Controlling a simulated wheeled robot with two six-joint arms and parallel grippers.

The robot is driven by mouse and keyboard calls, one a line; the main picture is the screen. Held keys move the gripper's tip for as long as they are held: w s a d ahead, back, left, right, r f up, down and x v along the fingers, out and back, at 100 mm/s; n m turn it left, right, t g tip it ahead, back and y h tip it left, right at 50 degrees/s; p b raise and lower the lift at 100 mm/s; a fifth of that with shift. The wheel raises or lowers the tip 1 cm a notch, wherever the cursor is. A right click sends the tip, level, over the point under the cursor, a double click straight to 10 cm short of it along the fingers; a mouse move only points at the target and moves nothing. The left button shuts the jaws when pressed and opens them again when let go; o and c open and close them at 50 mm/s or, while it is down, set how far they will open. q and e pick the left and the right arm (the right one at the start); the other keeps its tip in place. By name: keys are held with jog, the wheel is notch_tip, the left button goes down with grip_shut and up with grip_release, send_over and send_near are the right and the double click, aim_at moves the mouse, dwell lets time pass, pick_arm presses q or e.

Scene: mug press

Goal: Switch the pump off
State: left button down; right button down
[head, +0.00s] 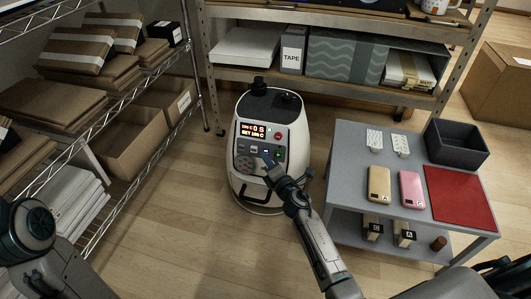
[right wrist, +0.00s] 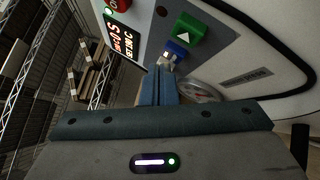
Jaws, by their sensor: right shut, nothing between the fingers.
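A white rounded machine (head: 293,139) stands on the floor, with a dark grey control panel on its front. The panel has a lit display (head: 253,131), a red button (head: 278,136) and a green button (right wrist: 188,30) with a white triangle. A small blue and white switch (right wrist: 174,52) sits beside the green button. My right gripper (head: 267,160) is shut and empty at the lower panel. In the right wrist view its fingertips (right wrist: 160,70) are close to the small switch; I cannot tell if they touch. No label marks a pump clearly. My left gripper is out of view.
A grey table (head: 345,160) at the right holds phones, a red mat (head: 459,195) and a dark bin (head: 456,145). A wire rack with boxes (head: 128,143) stands at the left. A shelf is behind the machine. Wooden floor lies clear in front.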

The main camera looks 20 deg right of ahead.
jog(key=shift+w+d+f, duration=0.1)
jog(key=shift+w+d, duration=0.15)
jog(key=shift+w, duration=0.1)
dwell(0.7)
jog(key=shift+s+a, duration=0.1)
jog(key=shift+s+a+r, duration=0.25)
jog(key=shift+s+a, duration=0.2)
jog(key=shift+s, duration=0.2)
jog(key=shift+p, duration=0.3)
jog(key=shift+s+a+r+p, duration=0.3)
jog(key=shift+s+a, duration=0.25)
jog(key=shift+s, duration=0.25)
jog(key=shift+s+a+r+p, duration=0.15)
jog(key=shift+s+a+p, duration=0.3)
jog(key=shift+s, duration=0.35)
jog(key=shift+s+a+r+p, duration=0.3)
jog(key=shift+s+a, duration=0.3)
jog(key=shift+s, duration=0.2)
